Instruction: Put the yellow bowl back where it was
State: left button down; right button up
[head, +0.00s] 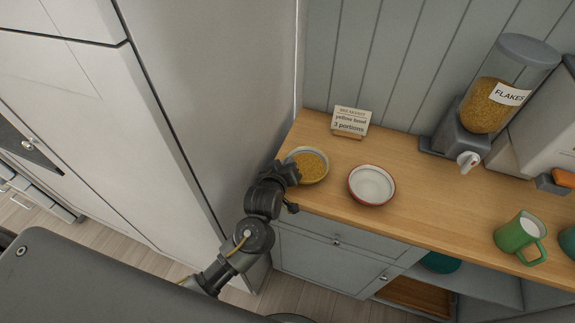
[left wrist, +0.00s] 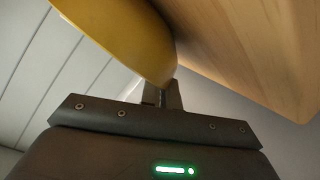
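The yellow bowl (head: 313,179), full of golden flakes, is at the left end of the wooden worktop. My left gripper (head: 292,172) is at the bowl's left rim. In the left wrist view the yellow bowl (left wrist: 120,35) fills the upper left. The fingers of my left gripper (left wrist: 165,95) look close together at the bowl's edge, seemingly shut on its wall, partly hidden by it. Whether the bowl rests on the wood or is slightly raised is hard to tell. A small sign (head: 350,121) behind it reads "yellow bowl 3 portions". My right gripper is not in view.
A white bowl with a red rim (head: 371,186) stands close to the right. A flakes dispenser (head: 490,105) is at the back right and a green mug (head: 519,236) at the front right. A tall pale cabinet (head: 215,70) borders the worktop (head: 430,200) on the left.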

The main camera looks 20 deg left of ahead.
pick_arm(q)
jog(key=shift+f, duration=0.1)
jog(key=c, duration=1.6)
grip_release()
jog(key=shift+c, duration=0.2)
jog(key=shift+s+r, duration=0.2)
jog(key=shift+s, duration=0.1)
jog(key=v, duration=1.1)
jog(key=shift+s, duration=0.2)
